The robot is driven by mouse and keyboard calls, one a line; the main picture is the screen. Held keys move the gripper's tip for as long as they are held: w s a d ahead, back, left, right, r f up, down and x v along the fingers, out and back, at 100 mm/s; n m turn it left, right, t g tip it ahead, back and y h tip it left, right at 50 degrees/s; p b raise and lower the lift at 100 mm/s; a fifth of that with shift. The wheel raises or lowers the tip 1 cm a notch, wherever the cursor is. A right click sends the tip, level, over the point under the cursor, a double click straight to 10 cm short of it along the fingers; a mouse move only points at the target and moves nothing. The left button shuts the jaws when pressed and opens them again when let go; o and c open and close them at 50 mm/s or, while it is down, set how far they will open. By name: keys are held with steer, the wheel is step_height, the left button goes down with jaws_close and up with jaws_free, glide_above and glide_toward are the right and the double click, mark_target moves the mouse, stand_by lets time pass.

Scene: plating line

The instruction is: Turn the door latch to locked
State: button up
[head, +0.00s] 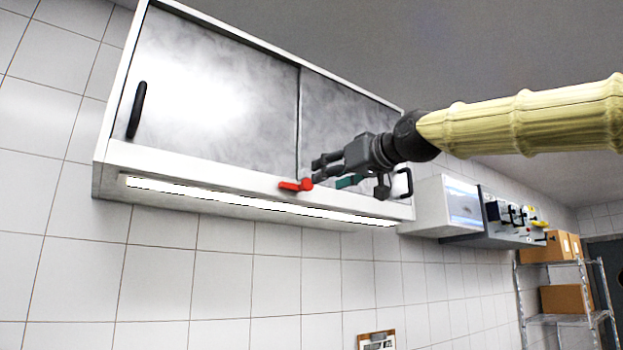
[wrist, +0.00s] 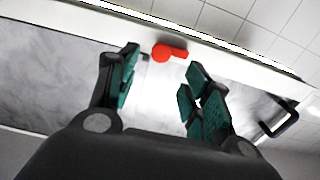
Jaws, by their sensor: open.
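The red door latch (head: 297,185) sits on the lower front rail of the wall cabinet, near where its two sliding doors meet. In the head view its lever points left from a round hub at its right end. In the wrist view the latch (wrist: 168,53) shows just beyond the fingertips, roughly between them. My gripper (head: 328,170) is close to the latch, a little above and to its right in the head view. Its fingers (wrist: 160,78) are spread apart with nothing between them. I see no contact with the latch.
The cabinet has a left door (head: 215,90) with a black handle (head: 137,110) and a right door (head: 340,115) with another black handle (head: 405,184). A light strip (head: 250,199) runs underneath. A control box (head: 448,205) and a wire shelf (head: 560,318) with cartons stand to the right.

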mark_target(309, 183)
steer(key=p+x, duration=0.3)
steer(key=x, duration=0.5)
steer(key=shift+a, duration=0.1)
steer(key=c, duration=1)
steer(key=shift+c, duration=0.2)
